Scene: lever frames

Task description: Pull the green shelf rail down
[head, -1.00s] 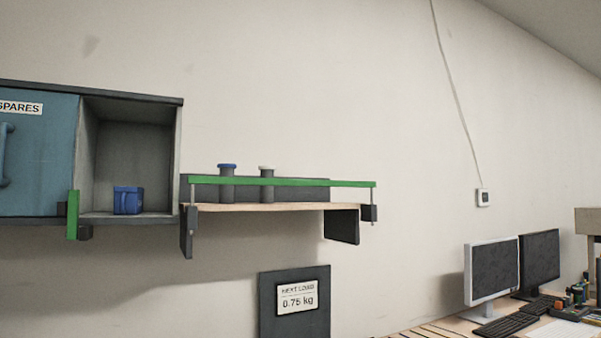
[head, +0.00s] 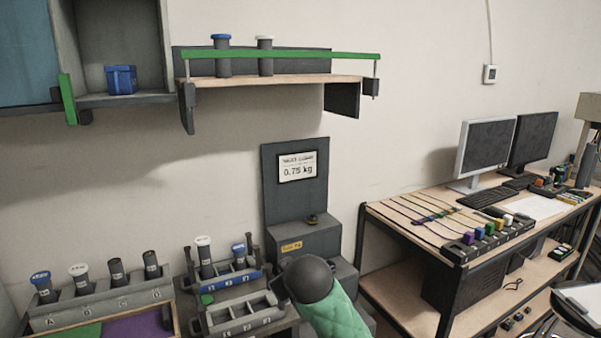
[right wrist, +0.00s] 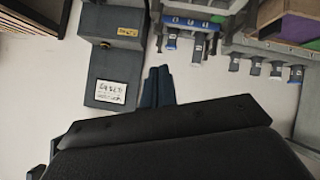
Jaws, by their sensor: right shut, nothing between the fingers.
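The green shelf rail (head: 280,55) is a long bar in the upper middle of the head view. It runs level along the front of the wall shelf (head: 290,80), above its wooden board, with a thin rod near each end. Two grey bottles, one blue-capped (head: 222,55) and one white-capped (head: 265,55), stand behind it. My right arm rises at the bottom of the head view, well below the rail. In the right wrist view my right gripper (right wrist: 158,86) has its fingers together, with nothing between them. The rail does not show there. My left gripper is not in view.
A grey scale stand (head: 290,237) with a 0.75 kg sign is behind my right arm. Bottle racks (head: 110,308) stand at lower left. An open cabinet (head: 120,50) with a blue container is left of the shelf.

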